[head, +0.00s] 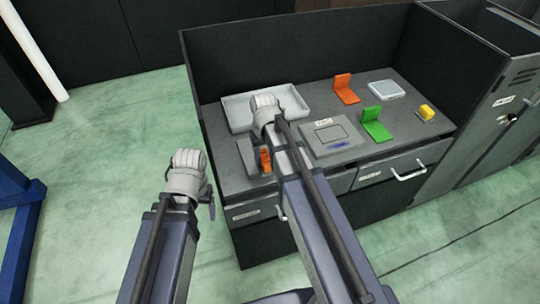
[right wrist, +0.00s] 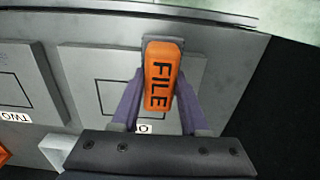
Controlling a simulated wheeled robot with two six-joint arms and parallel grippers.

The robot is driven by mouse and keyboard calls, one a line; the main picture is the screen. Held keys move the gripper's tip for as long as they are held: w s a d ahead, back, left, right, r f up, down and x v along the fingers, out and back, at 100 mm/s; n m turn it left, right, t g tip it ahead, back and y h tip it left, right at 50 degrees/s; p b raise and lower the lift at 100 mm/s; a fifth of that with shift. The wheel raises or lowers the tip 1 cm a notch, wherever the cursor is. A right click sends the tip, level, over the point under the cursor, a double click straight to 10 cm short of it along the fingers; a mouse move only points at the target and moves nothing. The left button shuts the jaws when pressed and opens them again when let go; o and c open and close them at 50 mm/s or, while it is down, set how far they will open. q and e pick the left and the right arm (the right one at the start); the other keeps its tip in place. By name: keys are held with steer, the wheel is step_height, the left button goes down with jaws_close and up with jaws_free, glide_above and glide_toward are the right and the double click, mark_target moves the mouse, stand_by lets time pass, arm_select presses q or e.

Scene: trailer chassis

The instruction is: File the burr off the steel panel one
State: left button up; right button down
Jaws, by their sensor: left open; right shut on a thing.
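My right gripper (right wrist: 161,85) is shut on the orange file (right wrist: 160,82), lettered FILE, in the right wrist view. The file's grey end points to the top of that view. The file also shows in the head view (head: 265,159), low over the bench. Steel panel one (right wrist: 95,68) lies under the file and fingers, its label partly hidden; its left part shows in the head view (head: 245,153), mostly behind my right arm. I cannot tell whether the file touches it, and I see no burr. My left gripper (head: 207,194) is open and empty, left of the bench.
Panel two (head: 345,152), with a blue mark, lies right of panel one. A grey tray (head: 234,112) stands behind. An orange bracket (head: 345,89), a green bracket (head: 376,126), a pale block (head: 386,90) and a yellow item (head: 427,112) sit to the right. Dark walls enclose the back and right.

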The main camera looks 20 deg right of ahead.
steer(key=shift+a, duration=0.85)
arm_select(q)
steer(key=shift+r, duration=0.1)
step_height(320, 180, up, 6)
steer(key=p, duration=0.6)
arm_select(e)
step_height(320, 180, up, 6)
steer(key=shift+r, duration=0.1)
step_height(320, 180, up, 3)
steer(key=p, duration=0.3)
arm_select(q)
step_height(320, 180, up, 3)
steer(key=shift+c, duration=0.3)
